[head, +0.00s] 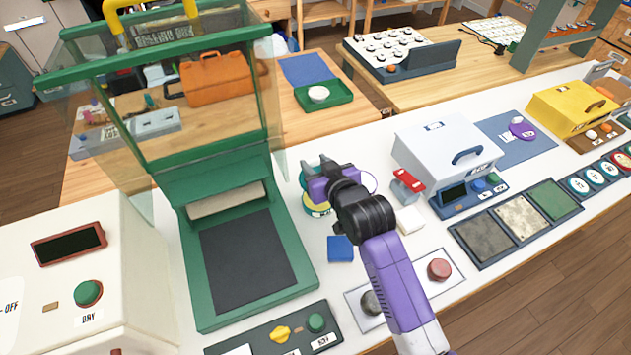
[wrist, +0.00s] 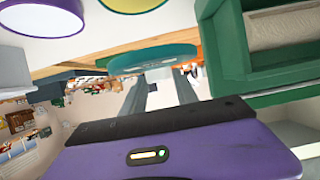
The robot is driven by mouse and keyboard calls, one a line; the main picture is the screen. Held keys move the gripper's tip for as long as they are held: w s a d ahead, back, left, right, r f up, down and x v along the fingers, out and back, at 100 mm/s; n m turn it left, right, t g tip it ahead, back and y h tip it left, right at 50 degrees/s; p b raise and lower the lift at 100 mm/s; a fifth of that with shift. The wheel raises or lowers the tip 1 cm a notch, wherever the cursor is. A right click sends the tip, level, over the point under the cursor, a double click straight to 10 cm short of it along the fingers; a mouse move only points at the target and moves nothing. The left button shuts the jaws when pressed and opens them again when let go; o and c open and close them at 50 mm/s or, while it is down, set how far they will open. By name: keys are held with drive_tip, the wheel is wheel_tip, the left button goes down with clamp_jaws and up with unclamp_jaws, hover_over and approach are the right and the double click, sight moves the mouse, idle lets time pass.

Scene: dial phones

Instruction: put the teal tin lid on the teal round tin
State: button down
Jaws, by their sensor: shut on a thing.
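My gripper (head: 322,172) is shut on the teal tin lid (wrist: 155,60), which shows in the wrist view as a teal disc seen nearly edge-on across the fingertips. The lid is held above the white counter; in the head view it is mostly hidden by my gripper. A round thing with a yellow face (head: 315,209) and a darker rim stands just below my gripper in the head view, partly covered by it. It also shows cut off at the top of the wrist view (wrist: 133,4). I cannot tell whether it is the teal round tin.
A purple-rimmed round thing (wrist: 42,17) stands right of my gripper in the head view. A green press-like frame (head: 180,190) rises close on the left. A blue block (head: 340,248), a white block (head: 410,219) and a grey box (head: 445,150) are near.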

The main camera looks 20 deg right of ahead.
wheel_tip(320, 180, down, 7)
drive_tip(key=shift+f, duration=0.2)
idle(0.4)
drive_tip(key=shift+f, duration=0.2)
drive_tip(key=c, duration=0.9)
unclamp_jaws()
drive_tip(key=shift+r, duration=0.1)
drive_tip(key=shift+c, duration=0.2)
drive_tip(key=shift+r, duration=0.2)
drive_tip(key=shift+s, duration=0.35)
drive_tip(key=v, duration=1.1)
drive_tip(key=shift+s+r+b, duration=0.15)
drive_tip(key=shift+r+b, duration=0.05)
drive_tip(key=shift+b, duration=0.1)
